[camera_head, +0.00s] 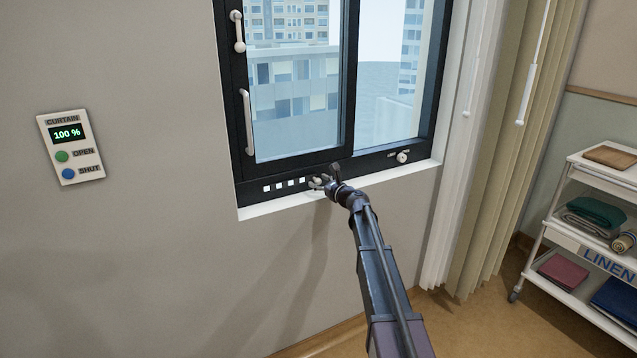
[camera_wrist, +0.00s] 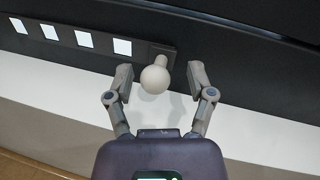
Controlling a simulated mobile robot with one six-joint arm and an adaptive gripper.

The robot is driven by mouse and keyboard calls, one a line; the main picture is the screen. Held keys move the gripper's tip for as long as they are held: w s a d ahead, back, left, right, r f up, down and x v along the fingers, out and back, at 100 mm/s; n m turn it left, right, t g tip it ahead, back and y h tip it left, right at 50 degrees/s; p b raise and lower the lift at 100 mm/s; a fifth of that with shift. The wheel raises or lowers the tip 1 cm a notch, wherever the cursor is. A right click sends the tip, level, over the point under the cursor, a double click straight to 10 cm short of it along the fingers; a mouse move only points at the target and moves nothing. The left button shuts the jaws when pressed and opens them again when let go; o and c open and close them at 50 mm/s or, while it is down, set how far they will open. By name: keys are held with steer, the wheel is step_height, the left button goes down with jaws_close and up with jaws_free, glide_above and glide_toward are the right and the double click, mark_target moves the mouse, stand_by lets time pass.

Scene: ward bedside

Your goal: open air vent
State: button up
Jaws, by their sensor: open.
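The air vent (camera_wrist: 83,39) is a dark strip with a row of white square slots, set low in the black window frame. In the head view its white slots (camera_head: 279,186) show just left of my gripper (camera_head: 326,178). A pale round knob (camera_wrist: 154,79) on a short stem stands at the right end of the strip. In the wrist view my open gripper (camera_wrist: 160,80) has one finger on each side of the knob, with a gap visible on both sides. In the head view my gripper hides most of the knob.
The white sill (camera_head: 412,172) runs just below the vent. Another small knob (camera_head: 402,157) sits on the frame to the right. White window handles (camera_head: 248,120) are up on the left. A curtain panel (camera_head: 68,148) hangs left; curtains (camera_head: 500,170) and a linen trolley (camera_head: 590,225) stand right.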

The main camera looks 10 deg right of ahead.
steer(key=v, duration=1.2)
stand_by(0.3)
steer(key=s+a+f+n+g, duration=0.5)
steer(key=s+a+f+n, duration=0.1)
steer(key=s+n, duration=0.2)
steer(key=s+a+f+n+g, duration=0.4)
steer(key=s+a+f+n, duration=0.2)
steer(key=s+n, duration=0.25)
steer(key=s+d+f+n+g+h, duration=0.1)
steer(key=s+f+n+g+h, duration=0.1)
steer(key=s+n+h, duration=0.3)
steer(key=s+d+f+n+g+h, duration=0.1)
steer(key=s+f+n+g, duration=0.15)
steer(key=s, duration=0.55)
steer(key=s+d+f+n+g+h, duration=0.1)
steer(key=s+f+n+g+h, duration=0.1)
steer(key=s+n+h, duration=0.3)
step_height(320, 180, up, 21)
steer(key=s+m+y+p, duration=0.1)
steer(key=y+p, duration=0.1)
steer(key=p, duration=1.8)
steer(key=shift+d+p, duration=0.2)
steer(key=shift+p, duration=0.2)
steer(key=shift+f, duration=0.15)
